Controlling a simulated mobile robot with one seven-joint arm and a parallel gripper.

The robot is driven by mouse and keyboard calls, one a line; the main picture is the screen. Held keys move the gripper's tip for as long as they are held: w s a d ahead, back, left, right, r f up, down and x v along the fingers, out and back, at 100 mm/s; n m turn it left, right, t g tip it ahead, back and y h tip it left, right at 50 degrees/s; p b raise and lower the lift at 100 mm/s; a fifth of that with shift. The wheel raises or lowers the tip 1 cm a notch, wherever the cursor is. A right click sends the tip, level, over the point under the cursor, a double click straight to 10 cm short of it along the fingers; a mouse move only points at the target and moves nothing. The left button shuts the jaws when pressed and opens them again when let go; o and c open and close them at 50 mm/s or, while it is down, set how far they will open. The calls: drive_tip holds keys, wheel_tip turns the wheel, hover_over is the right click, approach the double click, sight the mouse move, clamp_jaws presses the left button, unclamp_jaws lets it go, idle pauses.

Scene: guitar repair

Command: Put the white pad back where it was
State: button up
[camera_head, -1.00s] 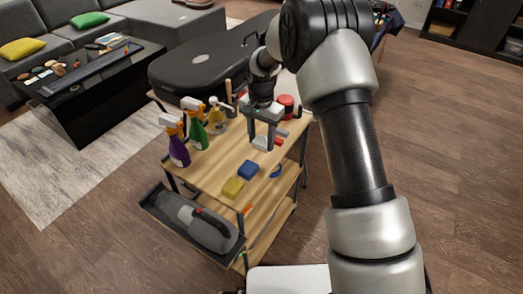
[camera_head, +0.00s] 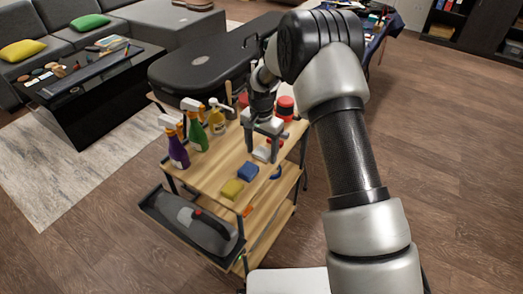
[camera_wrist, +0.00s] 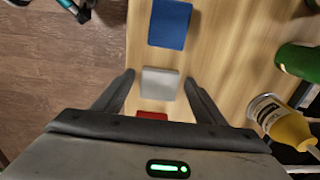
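The white pad (camera_head: 262,154) lies on the wooden cart top (camera_head: 212,172), beyond the blue pad. My gripper (camera_head: 262,150) points down over the white pad. In the wrist view the white pad (camera_wrist: 160,84) sits between the two fingertips of my gripper (camera_wrist: 159,77), with a narrow gap on each side. The gripper is open. Its fingers hide part of the pad in the head view. The blue pad (camera_head: 247,171) also shows in the wrist view (camera_wrist: 170,24). A yellow pad (camera_head: 232,188) lies nearer the cart's front.
A red object (camera_wrist: 152,115) lies close behind the white pad. Spray bottles, purple (camera_head: 178,150) and green (camera_head: 197,132), stand along the left side. A yellow-and-white bottle (camera_head: 216,120) and red-lidded jars (camera_head: 285,105) stand farther back. A black guitar case (camera_head: 205,65) is behind the cart.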

drive_tip(key=shift+r, duration=0.1)
wheel_tip(320, 180, up, 12)
drive_tip(key=p, duration=0.1)
wheel_tip(320, 180, up, 12)
drive_tip(key=n+t, duration=0.1)
drive_tip(key=n, duration=0.1)
hover_over(262, 153)
drive_tip(key=s+d, duration=0.4)
drive_tip(key=s, duration=0.2)
drive_tip(key=s+d+r+n+t, duration=0.1)
drive_tip(key=s+d+r, duration=0.2)
drive_tip(key=s+r, duration=0.3)
drive_tip(key=s+d+r+n+t, duration=0.2)
drive_tip(key=s+d+r, duration=0.15)
drive_tip(key=s, duration=0.55)
drive_tip(key=s+d+n+t, duration=0.1)
drive_tip(key=s, duration=0.9)
drive_tip(key=shift+s+d+f+n+t, duration=0.2)
drive_tip(key=shift+d+f+n+t, duration=0.1)
drive_tip(key=shift+n, duration=0.1)
